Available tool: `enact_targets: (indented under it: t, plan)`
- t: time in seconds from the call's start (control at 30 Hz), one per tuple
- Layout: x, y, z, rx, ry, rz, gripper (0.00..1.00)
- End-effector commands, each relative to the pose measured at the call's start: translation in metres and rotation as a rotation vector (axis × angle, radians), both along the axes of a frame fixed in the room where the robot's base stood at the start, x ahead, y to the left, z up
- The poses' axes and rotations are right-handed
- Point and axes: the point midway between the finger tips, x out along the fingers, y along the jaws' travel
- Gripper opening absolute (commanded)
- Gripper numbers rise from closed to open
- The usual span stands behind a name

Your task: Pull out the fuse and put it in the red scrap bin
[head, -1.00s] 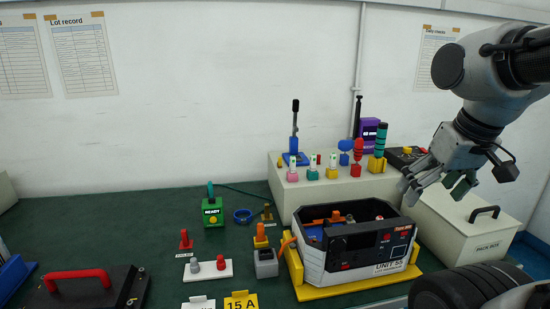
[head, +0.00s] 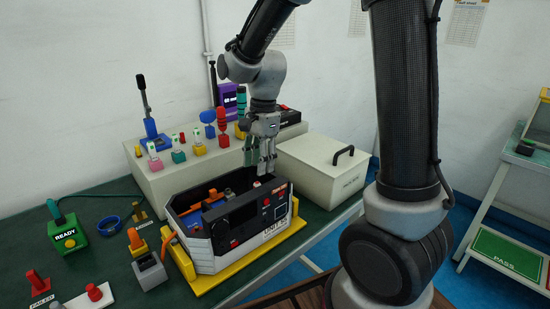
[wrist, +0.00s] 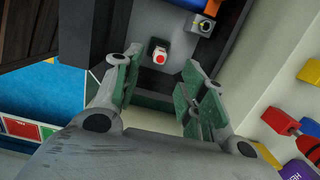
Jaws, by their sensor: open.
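The open-topped unit (head: 205,245) sits on a yellow base on the green bench. My gripper (head: 260,168) points down over its back right part, open and empty. In the wrist view, a small white block with a red round top (wrist: 160,54), which looks like the fuse, sits inside the unit. It lies ahead of my gripper (wrist: 160,98), between the lines of its two green-padded fingers and apart from them. I cannot make out a red scrap bin in either view.
A grey part with a yellow lever (wrist: 203,25) is inside the unit near the white block. A cream lidded box (head: 320,172) stands right of the unit. A cream shelf (head: 180,185) with colored handles stands behind. A rack with a green PASS panel (head: 510,259) is at far right.

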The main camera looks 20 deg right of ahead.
Motion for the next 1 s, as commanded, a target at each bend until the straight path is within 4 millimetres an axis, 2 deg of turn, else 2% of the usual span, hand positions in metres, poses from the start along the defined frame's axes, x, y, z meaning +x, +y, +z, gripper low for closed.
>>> enact_targets:
  t: [0.17,0.4,0.53,0.7,0.93,1.0]
  plan:
    - [0.001,0.004,-0.017,0.000,0.011,-0.019,0.42]
    - [-0.002,0.008,-0.055,-0.002,0.012,-0.016,0.42]
    - [-0.002,0.010,-0.071,-0.001,0.009,-0.016,0.42]
    - [-0.002,0.011,-0.080,-0.001,0.008,-0.017,0.42]
    - [-0.002,0.011,-0.080,0.000,0.007,-0.016,0.42]
    - [-0.002,0.011,-0.080,0.000,0.007,-0.016,0.29]
